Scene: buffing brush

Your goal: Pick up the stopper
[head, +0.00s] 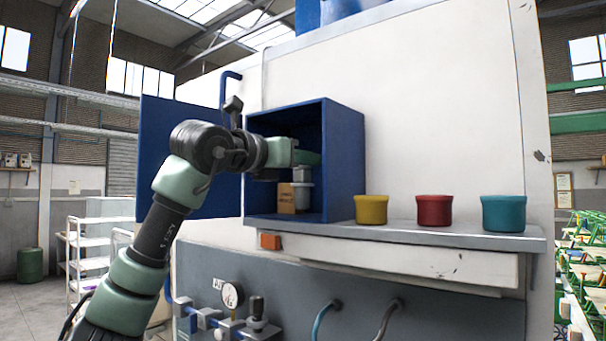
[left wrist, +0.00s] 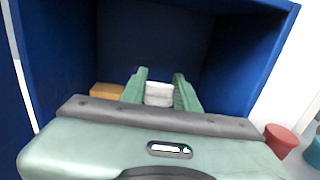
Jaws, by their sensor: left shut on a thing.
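A whitish-grey piece, which looks like the stopper (left wrist: 158,94), sits between the two green fingers of my left gripper (left wrist: 159,90) in the left wrist view. In the head view my left gripper (head: 308,160) reaches into the open blue cabinet (head: 343,150) and is shut on this piece. The stopper (head: 299,174) shows there as a small grey shape under the fingers. A grey jar (head: 303,198) stands right below it on the cabinet floor. I cannot tell whether the stopper touches the jar. My right gripper is not in view.
A small cardboard box (head: 286,198) stands beside the jar in the cabinet. Yellow (head: 371,210), red (head: 434,210) and teal (head: 503,214) pots stand on the ledge to the right. The cabinet's blue door (head: 160,160) is open at the left, near my arm.

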